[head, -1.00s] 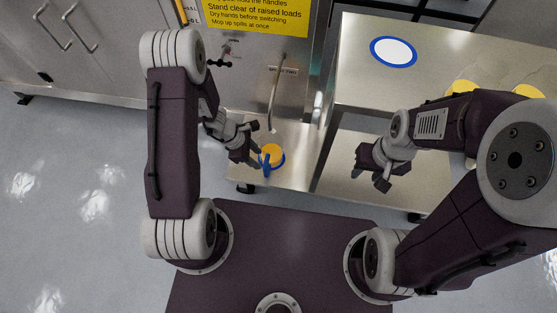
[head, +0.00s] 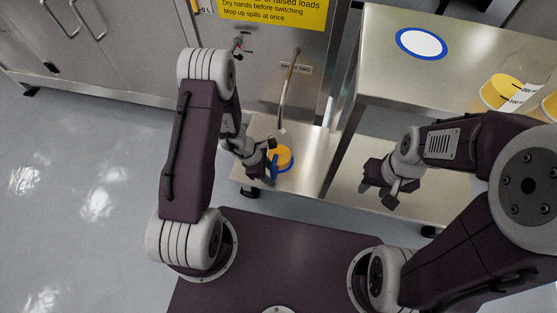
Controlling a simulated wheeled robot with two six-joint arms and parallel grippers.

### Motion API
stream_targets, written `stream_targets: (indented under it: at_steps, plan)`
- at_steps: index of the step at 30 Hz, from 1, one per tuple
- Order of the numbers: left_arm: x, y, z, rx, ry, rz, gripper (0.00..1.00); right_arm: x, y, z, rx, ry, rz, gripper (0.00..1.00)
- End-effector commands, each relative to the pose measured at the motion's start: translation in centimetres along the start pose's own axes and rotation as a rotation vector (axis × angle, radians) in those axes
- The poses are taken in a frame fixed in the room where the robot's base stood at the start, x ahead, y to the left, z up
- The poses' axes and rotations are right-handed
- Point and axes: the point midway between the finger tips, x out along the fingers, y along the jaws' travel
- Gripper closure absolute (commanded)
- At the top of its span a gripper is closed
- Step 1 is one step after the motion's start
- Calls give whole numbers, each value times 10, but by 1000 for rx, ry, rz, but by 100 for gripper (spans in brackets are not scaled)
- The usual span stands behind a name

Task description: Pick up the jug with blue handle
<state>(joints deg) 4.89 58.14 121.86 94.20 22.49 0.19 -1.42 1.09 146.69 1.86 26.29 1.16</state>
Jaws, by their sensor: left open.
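The jug with the blue handle (head: 283,157) stands on the low steel shelf below the tap pipe. It shows yellow-orange at the top with blue at its edge. My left gripper (head: 268,161) is open at the left side of the jug, with its fingers close to the blue handle and partly covering it. I cannot tell whether the fingers touch the handle or lie around it. My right gripper (head: 388,196) hangs over the lower shelf of the steel table, apart from the jug. Its finger gap is not clear.
A steel table (head: 395,85) at the right bears a blue-rimmed white disc (head: 421,43) and a clear vessel with yellow contents (head: 503,92). A steel cabinet with a yellow sign (head: 275,12) and a tap pipe (head: 287,85) stands behind the jug. Open floor lies left.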

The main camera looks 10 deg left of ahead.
Motion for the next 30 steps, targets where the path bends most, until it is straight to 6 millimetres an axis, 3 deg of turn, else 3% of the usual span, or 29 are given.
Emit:
stream_targets:
  at_steps: [2,9,13,14,30]
  plan:
    - [10,0,-1,1,0,1,57,7,0,1,0,0,0,60]
    - [8,1,0,0,0,2,60,5,0,0,0,0,0,60]
    - [8,1,0,0,0,2,96,5,0,0,0,0,0,60]
    - [8,1,0,0,0,2,100,5,0,0,0,0,0,60]
    - [8,1,0,0,0,2,100,5,0,0,0,0,0,60]
